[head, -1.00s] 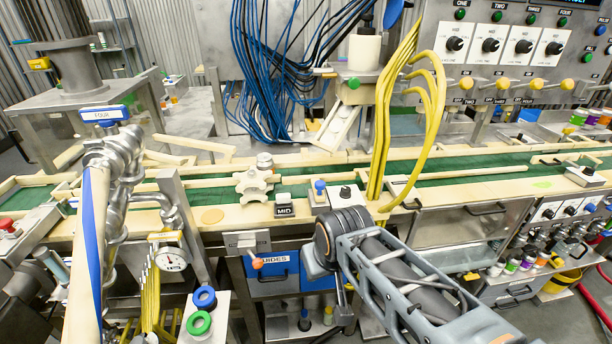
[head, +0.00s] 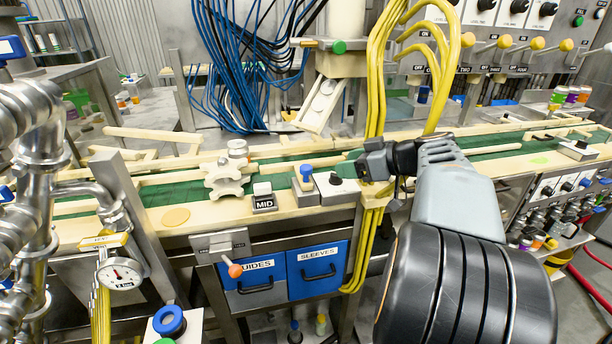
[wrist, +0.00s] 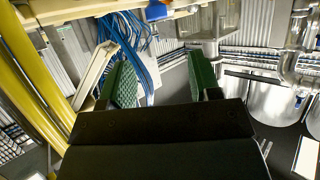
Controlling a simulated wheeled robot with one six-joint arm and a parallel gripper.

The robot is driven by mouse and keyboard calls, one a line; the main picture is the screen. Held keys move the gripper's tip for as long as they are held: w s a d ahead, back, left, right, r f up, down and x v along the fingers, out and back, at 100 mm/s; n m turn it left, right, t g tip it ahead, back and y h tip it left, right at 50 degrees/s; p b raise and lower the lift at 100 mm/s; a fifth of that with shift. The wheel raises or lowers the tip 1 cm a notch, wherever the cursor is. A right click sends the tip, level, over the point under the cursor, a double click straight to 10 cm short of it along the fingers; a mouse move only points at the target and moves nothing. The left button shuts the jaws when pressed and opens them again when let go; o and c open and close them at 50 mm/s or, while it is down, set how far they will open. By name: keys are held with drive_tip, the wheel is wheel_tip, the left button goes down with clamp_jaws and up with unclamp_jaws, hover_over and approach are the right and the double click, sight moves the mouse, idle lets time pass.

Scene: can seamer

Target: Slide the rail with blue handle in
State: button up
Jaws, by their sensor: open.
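A blue knob (head: 306,170) stands on a small grey block on the front ledge of the conveyor, just right of the MID block. I cannot tell whether it belongs to the rail. A blue piece (wrist: 157,11) hangs at the top edge of the wrist view beside a pale beam, cut off by the frame. No rail with a blue handle is clearly identifiable. My gripper (head: 366,162) is above the conveyor's front edge, right of the blue knob and beside the yellow cables, pointing left. In the wrist view, its green-padded fingers (wrist: 160,85) are apart with nothing between them.
The yellow cables (head: 378,90) hang close to my gripper. Blue cables (head: 245,65) and a slanted pale chute (head: 322,103) are behind the conveyor. A star wheel (head: 226,178), a MID block (head: 264,201) and a black-knob box (head: 337,188) sit along the front ledge.

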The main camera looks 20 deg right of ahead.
sight(307, 167)
drive_tip(key=p+x, duration=0.1)
drive_tip(key=x, duration=1.2)
drive_tip(key=shift+w+d+r+p, duration=0.1)
drive_tip(key=shift+w+p, duration=0.15)
drive_tip(key=shift+p, duration=0.05)
drive_tip(key=shift+c, duration=0.3)
